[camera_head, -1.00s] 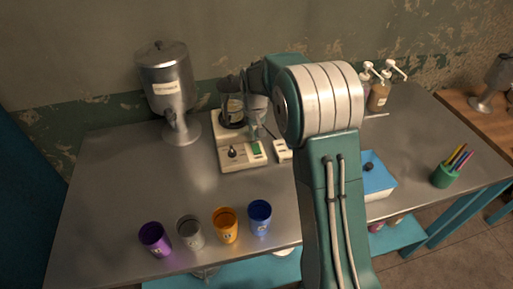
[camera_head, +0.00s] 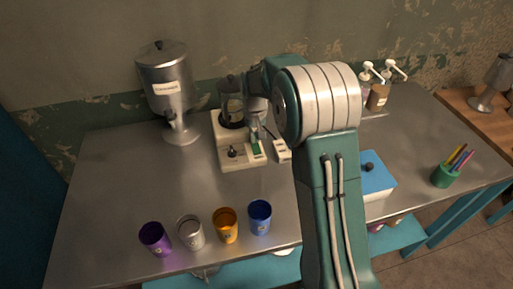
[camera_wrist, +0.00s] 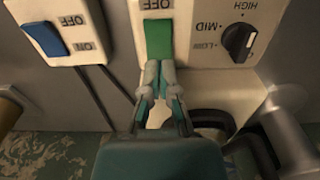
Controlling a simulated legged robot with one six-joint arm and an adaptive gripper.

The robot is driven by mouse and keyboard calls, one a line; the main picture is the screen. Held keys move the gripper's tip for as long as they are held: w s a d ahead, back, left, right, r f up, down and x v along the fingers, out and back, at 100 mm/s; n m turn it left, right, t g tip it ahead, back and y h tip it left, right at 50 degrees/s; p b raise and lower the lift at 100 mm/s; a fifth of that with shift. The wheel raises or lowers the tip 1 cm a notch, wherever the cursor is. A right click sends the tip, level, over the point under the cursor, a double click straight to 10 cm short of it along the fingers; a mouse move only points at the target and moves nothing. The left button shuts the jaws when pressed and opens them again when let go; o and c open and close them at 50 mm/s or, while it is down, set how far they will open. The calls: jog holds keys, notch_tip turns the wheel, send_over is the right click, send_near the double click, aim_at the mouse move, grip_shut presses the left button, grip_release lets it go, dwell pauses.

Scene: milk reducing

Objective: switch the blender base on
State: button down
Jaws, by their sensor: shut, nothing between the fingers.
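The blender base (camera_head: 228,161) is a pale box on the metal table, with a dark knob and a green switch (camera_head: 255,148) on its front. In the wrist view the green rocker switch (camera_wrist: 158,38) has OFF printed beside it, and the knob (camera_wrist: 238,40) is marked LOW, MID and HIGH. My gripper (camera_wrist: 160,68) is shut and empty. Its fingertips are at the edge of the green switch away from the OFF label, hiding that end; I cannot tell whether they press it. A dark jar (camera_head: 231,113) stands on the back part of the base.
A smaller white box (camera_head: 283,152) with a blue switch (camera_wrist: 46,39) sits beside the base. Several cups (camera_head: 225,225) line the front edge. A metal dispenser (camera_head: 168,90) stands at back left, a blue-lidded box (camera_head: 374,180) at right. The table's left side is clear.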

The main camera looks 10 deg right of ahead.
aim_at(255, 144)
jog(key=shift+f, duration=1)
dwell(0.5)
jog(key=shift+r, duration=3.55)
